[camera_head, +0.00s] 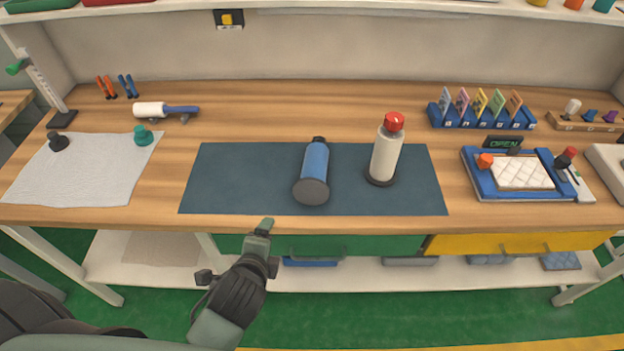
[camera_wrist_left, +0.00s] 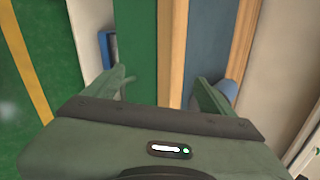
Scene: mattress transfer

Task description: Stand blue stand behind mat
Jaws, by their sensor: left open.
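A dark blue mat (camera_head: 235,180) lies on the wooden table. A blue bottle (camera_head: 315,163) lies on its side on it, grey base towards me and dark cap towards the back. A white bottle (camera_head: 385,155) with a red cap stands upright to its right. A blue stand (camera_head: 483,120) holding several coloured cards is at the back right, beyond the mat's right end. My left gripper (camera_head: 262,238) is at the table's front edge, below and left of the blue bottle; in the left wrist view its jaws (camera_wrist_left: 165,90) are open and empty. My right gripper is not in view.
A white cloth (camera_head: 80,170) lies at left, a blue tray (camera_head: 480,185) at right. The table behind the mat's middle is clear. Green (camera_head: 380,245) and yellow (camera_head: 510,243) drawer fronts line the front.

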